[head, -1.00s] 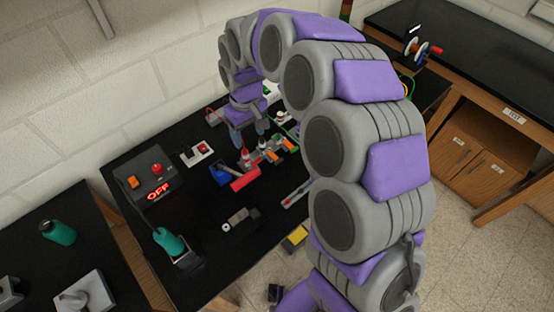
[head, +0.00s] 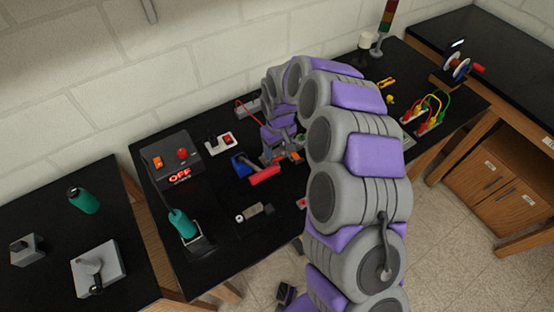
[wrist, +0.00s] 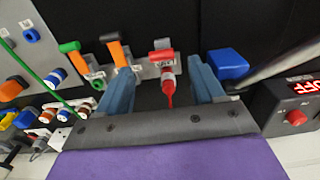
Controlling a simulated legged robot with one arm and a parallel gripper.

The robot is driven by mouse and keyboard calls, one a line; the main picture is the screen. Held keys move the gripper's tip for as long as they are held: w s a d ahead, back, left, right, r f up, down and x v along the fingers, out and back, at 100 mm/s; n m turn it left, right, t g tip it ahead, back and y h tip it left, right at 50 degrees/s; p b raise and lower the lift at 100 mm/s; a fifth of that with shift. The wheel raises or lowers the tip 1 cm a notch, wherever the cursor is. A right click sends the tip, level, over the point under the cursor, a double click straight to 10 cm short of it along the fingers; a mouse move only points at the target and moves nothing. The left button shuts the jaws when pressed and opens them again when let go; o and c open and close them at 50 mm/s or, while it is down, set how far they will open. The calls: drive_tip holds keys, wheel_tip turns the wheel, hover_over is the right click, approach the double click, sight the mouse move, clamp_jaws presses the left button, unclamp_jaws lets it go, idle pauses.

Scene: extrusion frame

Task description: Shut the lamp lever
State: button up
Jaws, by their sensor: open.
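I cannot read the tags, so I cannot tell which is the lamp lever. In the head view my gripper (head: 282,156) is over the bench's middle, and my arm and gripper hide most of the levers.
A control box (head: 172,160) with a lit OFF sign stands at left. A teal-handled tool (head: 182,224) is in front. Coloured cables (head: 430,110) stand at right.

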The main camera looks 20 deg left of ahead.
sight(277, 159)
drive_tip(key=f, duration=0.5)
drive_tip(key=a+f, duration=0.1)
drive_tip(key=f, duration=0.1)
drive_tip(key=shift+f, duration=0.2)
drive_tip(key=shift+d+r, duration=0.15)
drive_tip(key=shift+d, duration=0.25)
drive_tip(key=shift+c, duration=0.2)
drive_tip(key=shift+d, duration=0.1)
drive_tip(key=shift+c, duration=0.7)
drive_tip(key=shift+a, duration=0.25)
drive_tip(key=c, duration=0.5)
drive_tip(key=shift+c, duration=1.2)
